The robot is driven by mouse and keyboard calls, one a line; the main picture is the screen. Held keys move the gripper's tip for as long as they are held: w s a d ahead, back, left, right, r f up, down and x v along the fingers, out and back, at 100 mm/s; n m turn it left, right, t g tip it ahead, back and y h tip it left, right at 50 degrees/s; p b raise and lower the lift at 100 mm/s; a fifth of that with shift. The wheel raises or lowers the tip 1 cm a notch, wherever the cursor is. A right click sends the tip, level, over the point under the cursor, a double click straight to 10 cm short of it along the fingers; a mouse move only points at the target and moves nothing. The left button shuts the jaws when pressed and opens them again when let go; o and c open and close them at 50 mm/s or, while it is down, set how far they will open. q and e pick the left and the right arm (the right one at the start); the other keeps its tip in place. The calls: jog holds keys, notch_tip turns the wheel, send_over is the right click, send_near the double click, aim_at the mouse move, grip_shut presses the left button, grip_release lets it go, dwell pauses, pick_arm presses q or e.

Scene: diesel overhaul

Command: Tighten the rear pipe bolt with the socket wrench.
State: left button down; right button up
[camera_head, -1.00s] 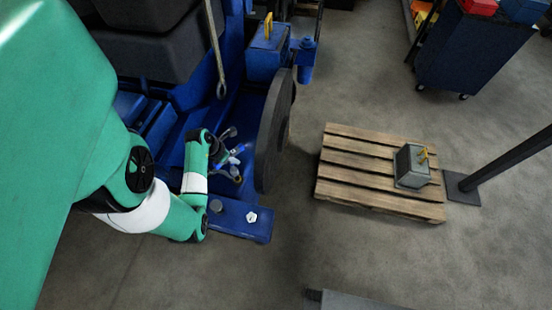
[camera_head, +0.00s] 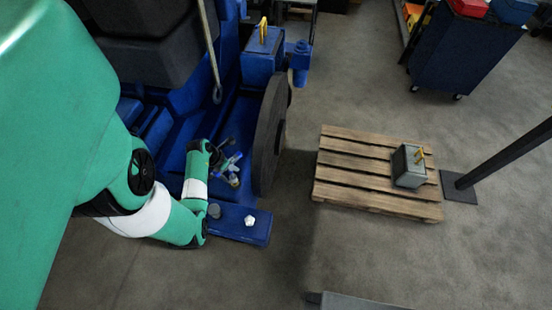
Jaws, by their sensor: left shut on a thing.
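My left gripper (camera_head: 229,166) is small in the picture, low inside the blue engine frame, just left of the big dark wheel. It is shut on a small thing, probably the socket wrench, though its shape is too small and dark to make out. Blue and pale bits show around the fingers. I cannot pick out the pipe or its rear bolt for sure. A pale hex bolt head (camera_head: 250,220) and a grey round one (camera_head: 214,211) sit on the blue beam in front of the gripper. My right gripper is not in view.
The blue engine (camera_head: 265,68) with the dark wheel (camera_head: 269,135) fills the upper left. A wooden pallet (camera_head: 350,172) bearing a grey box with a yellow handle (camera_head: 409,165) lies to the right. A dark post (camera_head: 510,152) and a blue cart (camera_head: 460,50) stand beyond. Floor between is clear.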

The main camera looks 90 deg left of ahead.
pick_arm(q)
jog(key=shift+f, duration=0.1)
jog(key=shift+f+b, duration=0.6)
jog(key=shift+f, duration=0.3)
jog(key=shift+r+m+p, duration=0.25)
jog(key=shift+m+p, duration=0.15)
jog(key=shift+m, duration=0.1)
jog(key=shift+m+t+h, duration=0.3)
jog(key=shift+m+h, duration=0.1)
jog(key=shift+m, duration=0.3)
jog(key=m, duration=0.1)
jog(key=m+h, duration=0.1)
jog(key=m, duration=0.2)
jog(key=shift+d+f+m+t+h, duration=0.15)
jog(key=shift+d+m+t+h, duration=0.1)
jog(key=shift+m+t+h, duration=0.05)
jog(key=c, duration=1.3)
grip_release()
grip_shut()
